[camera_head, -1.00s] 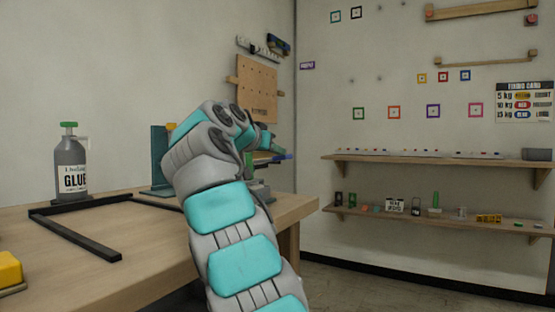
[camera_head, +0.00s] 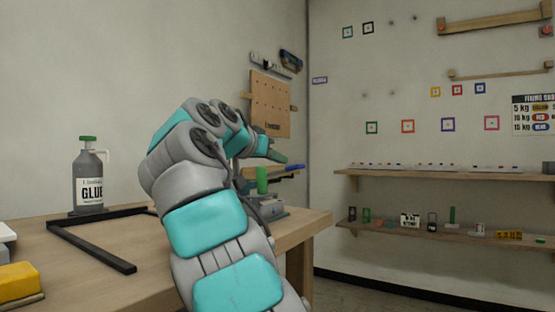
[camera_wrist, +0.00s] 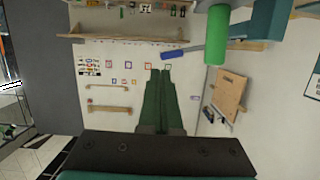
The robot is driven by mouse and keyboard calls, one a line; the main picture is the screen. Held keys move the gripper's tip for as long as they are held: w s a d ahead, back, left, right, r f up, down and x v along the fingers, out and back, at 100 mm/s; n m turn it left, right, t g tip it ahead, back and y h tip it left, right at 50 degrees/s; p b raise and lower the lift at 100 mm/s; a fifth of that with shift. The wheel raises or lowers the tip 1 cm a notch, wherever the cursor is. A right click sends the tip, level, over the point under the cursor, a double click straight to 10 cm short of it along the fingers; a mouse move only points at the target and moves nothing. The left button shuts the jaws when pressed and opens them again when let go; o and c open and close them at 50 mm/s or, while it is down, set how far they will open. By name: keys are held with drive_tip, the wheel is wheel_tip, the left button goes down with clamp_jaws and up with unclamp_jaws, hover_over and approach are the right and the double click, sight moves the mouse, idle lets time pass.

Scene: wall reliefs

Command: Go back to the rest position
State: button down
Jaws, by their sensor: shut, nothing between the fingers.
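My arm rises from the bottom of the head view, bent over beside the wooden workbench (camera_head: 120,275). My gripper (camera_head: 282,158) points right, away from my arm, in front of the back wall. In the wrist view the two green fingers of my gripper (camera_wrist: 160,72) lie together, shut and empty. They touch nothing that I can see. A green cylinder (camera_wrist: 217,35) and a blue bar (camera_wrist: 182,50) show beyond them in the wrist view.
A glue bottle (camera_head: 88,185) and a black angled frame (camera_head: 92,244) are on the bench, with a yellow block (camera_head: 18,284) at its left. A pegboard (camera_head: 271,104) hangs behind my arm. Two shelves, the upper one (camera_head: 440,174) and lower one (camera_head: 450,234), line the right wall.

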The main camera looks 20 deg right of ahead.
drive_tip(key=s+d+f+n+g+y+p, duration=0.2)
drive_tip(key=s+f+n+g+y+p, duration=0.1)
drive_tip(key=s+f, duration=0.65)
drive_tip(key=s+d+f+n+g+y+p, duration=0.25)
drive_tip(key=s+f, duration=0.35)
drive_tip(key=f, duration=0.6)
drive_tip(key=s+a+f+n+g+y+p, duration=0.1)
drive_tip(key=s+a+f+g+y, duration=0.1)
drive_tip(key=s+a+f, duration=0.2)
drive_tip(key=s+a+f+n+g+y+p, duration=0.1)
drive_tip(key=s+a+f, duration=0.3)
drive_tip(key=s+f, duration=0.6)
drive_tip(key=s+a+f+n+g+y+p, duration=0.1)
drive_tip(key=s+a+f+n+g+y, duration=0.2)
drive_tip(key=s, duration=1.2)
wheel_tip(320, 180, down, 5)
drive_tip(key=shift+a+r, duration=0.2)
drive_tip(key=shift+a, duration=0.8)
